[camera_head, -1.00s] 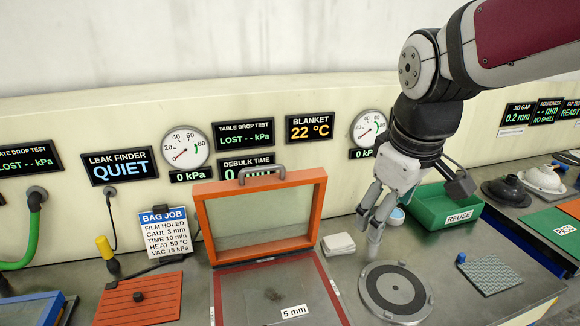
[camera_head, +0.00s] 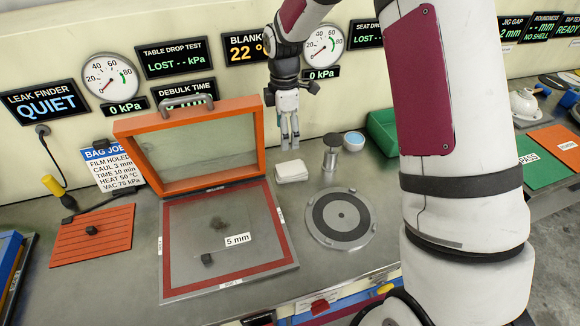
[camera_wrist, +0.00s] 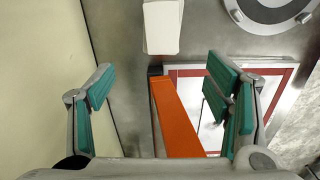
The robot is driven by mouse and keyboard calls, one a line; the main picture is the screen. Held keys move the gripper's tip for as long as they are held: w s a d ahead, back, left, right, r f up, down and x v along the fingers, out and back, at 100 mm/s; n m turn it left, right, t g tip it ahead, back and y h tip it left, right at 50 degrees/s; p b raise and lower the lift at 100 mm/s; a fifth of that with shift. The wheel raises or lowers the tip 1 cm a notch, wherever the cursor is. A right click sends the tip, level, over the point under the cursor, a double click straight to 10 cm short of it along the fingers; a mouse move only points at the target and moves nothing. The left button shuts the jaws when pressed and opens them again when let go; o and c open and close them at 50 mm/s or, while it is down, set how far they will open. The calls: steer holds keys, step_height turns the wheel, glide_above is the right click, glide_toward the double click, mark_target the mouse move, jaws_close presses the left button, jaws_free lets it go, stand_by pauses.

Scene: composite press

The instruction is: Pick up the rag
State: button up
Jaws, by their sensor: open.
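The rag (camera_head: 291,171) is a small white folded cloth lying on the grey bench, just right of the orange-framed lid. My gripper (camera_head: 290,148) points down behind the rag, near the back wall, with its fingertips close above the rag in the picture. In the wrist view the rag (camera_wrist: 162,27) shows at the top middle, beyond the spread green-padded fingers (camera_wrist: 170,88). The gripper is open and nothing is between its pads. Its exact height over the bench is hard to tell.
The raised orange-framed lid (camera_head: 259,140) stands close left of the rag; its edge (camera_wrist: 177,115) lies under the fingers in the wrist view. A metal cylinder (camera_head: 331,157), blue-topped cup (camera_head: 354,141), green bin (camera_head: 383,132) and round plate (camera_head: 318,218) are right of the rag.

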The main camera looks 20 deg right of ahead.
mark_target(286, 168)
steer(key=f+p, duration=0.2)
steer(key=f, duration=1.1)
steer(key=shift+s+f, duration=0.1)
steer(key=shift+s, duration=0.1)
steer(key=shift+c, duration=0.3)
steer(key=c, duration=1.2)
